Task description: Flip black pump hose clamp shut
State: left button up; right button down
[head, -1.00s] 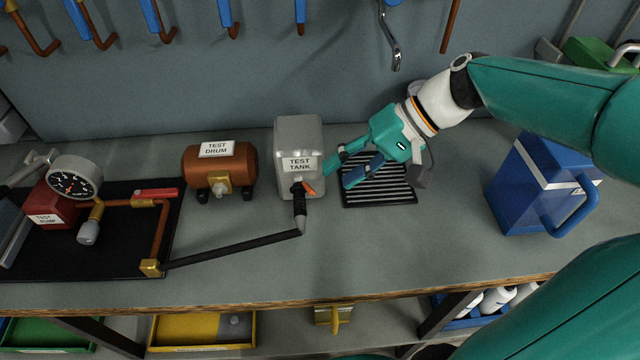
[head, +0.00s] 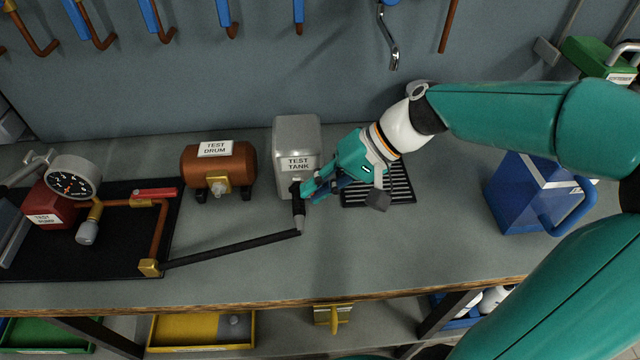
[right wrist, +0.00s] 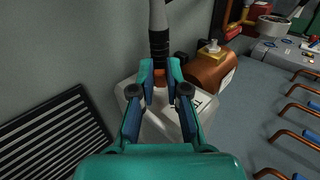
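The black pump hose (head: 235,248) runs from the brass elbow on the pump's mat to the front of the grey test tank (head: 297,135). Its black and grey end (head: 299,212) stands at the tank's port. An orange clamp lever (right wrist: 160,78) shows between my fingertips in the right wrist view, in line with the hose end. My right gripper (head: 308,190) is at the tank's port, its fingers close together on either side of the lever, and looks shut on it. In the head view the fingers hide the lever. My left gripper is out of view.
The copper test drum (head: 220,165) stands left of the tank. The red test pump (head: 45,205) with its gauge is on a black mat at the far left. A black ribbed mat (head: 400,188) lies under my right wrist. A blue canister (head: 525,195) stands at the right. The bench front is clear.

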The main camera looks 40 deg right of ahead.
jog(key=shift+s+a+f+m+t+h+b, duration=0.1)
jog(key=shift+a+f+m+t+h+b, duration=0.25)
jog(key=shift+b, duration=0.6)
jog(key=shift+s+f+n+t+h+b, duration=0.15)
jog(key=shift+t+h+b, duration=0.1)
jog(key=shift+t+b, duration=0.5)
jog(key=shift+w+r+m+b, duration=0.1)
jog(key=shift+m+b, duration=0.2)
jog(key=shift+b, duration=0.15)
jog(key=shift+h, duration=0.3)
jog(key=c, duration=1.2)
grip_release()
jog(key=shift+r, duration=0.1)
jog(key=shift+o, duration=0.2)
jog(key=shift+s+d+r, duration=0.25)
jog(key=shift+r, duration=0.15)
jog(key=v, duration=1.1)
jog(key=shift+s+f, duration=0.2)
